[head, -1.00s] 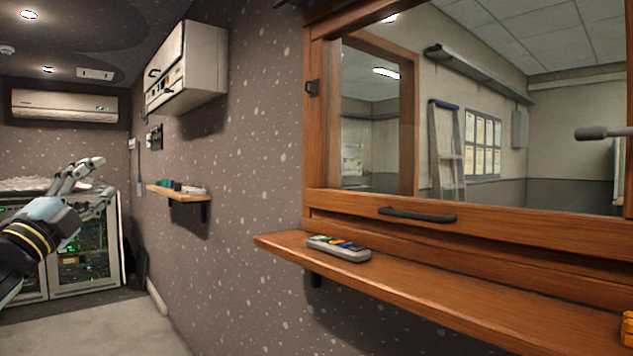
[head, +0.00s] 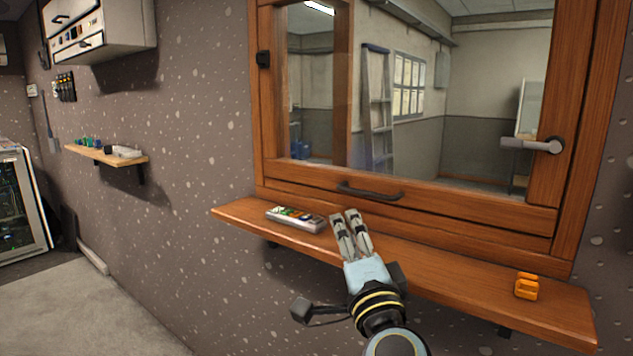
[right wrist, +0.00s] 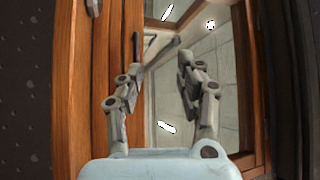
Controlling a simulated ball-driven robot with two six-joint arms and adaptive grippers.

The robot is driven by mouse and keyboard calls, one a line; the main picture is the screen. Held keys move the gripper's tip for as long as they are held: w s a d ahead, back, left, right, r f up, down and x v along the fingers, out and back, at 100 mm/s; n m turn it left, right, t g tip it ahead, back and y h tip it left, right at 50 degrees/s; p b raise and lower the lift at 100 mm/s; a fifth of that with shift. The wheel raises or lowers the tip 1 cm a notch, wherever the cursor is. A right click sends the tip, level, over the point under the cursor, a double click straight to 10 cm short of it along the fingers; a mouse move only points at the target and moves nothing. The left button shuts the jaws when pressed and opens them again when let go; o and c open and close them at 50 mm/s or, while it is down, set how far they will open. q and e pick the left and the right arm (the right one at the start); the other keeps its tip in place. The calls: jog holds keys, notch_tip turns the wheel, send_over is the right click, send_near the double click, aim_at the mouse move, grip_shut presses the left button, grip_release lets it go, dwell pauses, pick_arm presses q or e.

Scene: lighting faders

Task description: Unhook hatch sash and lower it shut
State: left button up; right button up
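The hatch sash (head: 455,205) is a wood-framed window in the wall, with a dark bar handle (head: 370,191) on its lower rail. A small black catch (head: 263,60) sits on the left of the frame. A grey lever (head: 535,145) is on the right side. My right gripper (head: 350,234) is in front of the sill shelf, below the bar handle in the picture and apart from it. In the right wrist view its fingers (right wrist: 161,55) are spread with nothing clearly between them, facing wood and glass. My left gripper is out of view.
A wooden shelf (head: 450,275) runs under the hatch. It holds a small fader box (head: 296,219) and an orange block (head: 526,286). A small wall shelf (head: 108,156), a white cabinet (head: 98,32) and a rack (head: 18,205) are left. Floor at lower left is clear.

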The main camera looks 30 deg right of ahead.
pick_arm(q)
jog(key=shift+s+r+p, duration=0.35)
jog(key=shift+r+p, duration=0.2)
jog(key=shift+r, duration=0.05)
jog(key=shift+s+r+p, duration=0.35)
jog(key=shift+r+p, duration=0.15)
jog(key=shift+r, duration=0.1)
pick_arm(e)
jog(key=x, duration=1.1)
jog(key=shift+r, duration=0.1)
grip_shut()
grip_release()
